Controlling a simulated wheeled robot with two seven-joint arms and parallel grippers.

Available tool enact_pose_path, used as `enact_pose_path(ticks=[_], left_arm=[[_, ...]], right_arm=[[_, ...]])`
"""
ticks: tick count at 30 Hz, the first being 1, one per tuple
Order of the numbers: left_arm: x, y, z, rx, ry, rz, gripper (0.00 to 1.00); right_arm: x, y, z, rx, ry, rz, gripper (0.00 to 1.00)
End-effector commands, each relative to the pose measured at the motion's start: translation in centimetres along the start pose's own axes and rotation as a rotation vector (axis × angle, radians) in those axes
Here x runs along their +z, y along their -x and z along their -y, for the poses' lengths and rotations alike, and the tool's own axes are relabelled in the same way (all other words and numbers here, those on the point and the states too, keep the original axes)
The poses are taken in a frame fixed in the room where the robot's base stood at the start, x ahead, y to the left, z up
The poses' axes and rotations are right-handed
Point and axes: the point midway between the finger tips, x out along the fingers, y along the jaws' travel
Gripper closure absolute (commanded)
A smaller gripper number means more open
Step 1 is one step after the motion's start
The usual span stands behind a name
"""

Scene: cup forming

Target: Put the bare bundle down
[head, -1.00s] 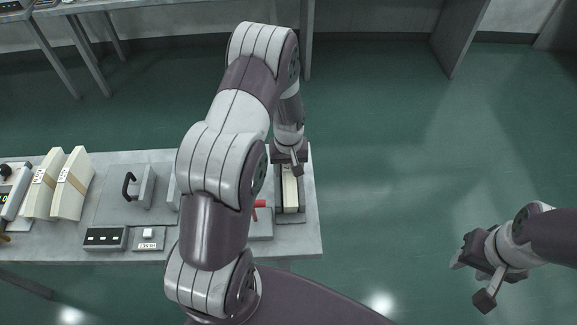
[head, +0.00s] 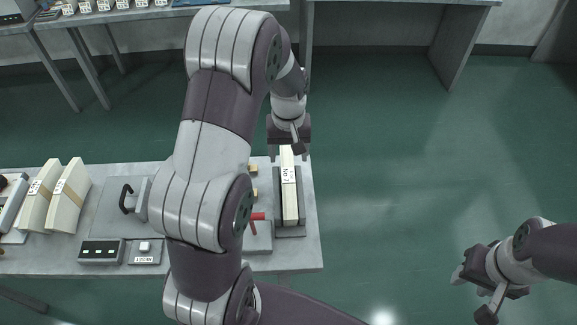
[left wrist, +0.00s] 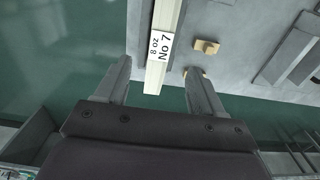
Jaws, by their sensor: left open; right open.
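The bare bundle (head: 289,187) is a long cream stack with no band. It stands in a dark grey slotted holder (head: 303,205) at the right end of the near table. Its label reads "8 oz No 7" in the left wrist view, where the bundle (left wrist: 168,18) runs up from between the fingers. My left gripper (head: 289,154) is open at the bundle's far end, with one finger to each side. In the left wrist view my left gripper (left wrist: 158,72) shows gaps between both fingers and the bundle. My right gripper (head: 473,292) is open and empty over the floor.
A grey block with a red lever (head: 257,217) stands left of the holder. The floor to the right is clear.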

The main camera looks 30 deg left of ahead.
Motion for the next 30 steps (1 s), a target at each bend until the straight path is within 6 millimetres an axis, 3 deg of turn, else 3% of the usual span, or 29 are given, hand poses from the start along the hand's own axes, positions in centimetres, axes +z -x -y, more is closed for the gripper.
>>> enact_pose_path(ticks=[2, 7, 9, 11, 14, 30], left_arm=[[2.1, 1.4, -0.6, 0.006, -0.077, -0.016, 0.32], [10.9, 3.8, -0.9, 0.027, -0.393, -0.081, 0.32], [13.6, 4.1, -0.5, 0.033, -0.488, -0.103, 0.32], [15.0, 4.2, -0.2, 0.035, -0.539, -0.113, 0.32], [15.8, 4.1, 0.0, 0.036, -0.566, -0.116, 0.32], [15.7, 4.1, 0.0, 0.035, -0.561, -0.113, 0.32]], right_arm=[[0.0, 0.0, 0.0, 0.000, 0.000, 0.000, 0.57], [0.0, 0.0, 0.0, 0.000, 0.000, 0.000, 0.57], [0.0, 0.0, 0.0, 0.000, 0.000, 0.000, 0.57], [0.0, 0.0, 0.0, 0.000, 0.000, 0.000, 0.57], [0.0, 0.0, 0.0, 0.000, 0.000, 0.000, 0.57], [0.0, 0.0, 0.0, 0.000, 0.000, 0.000, 0.57]])
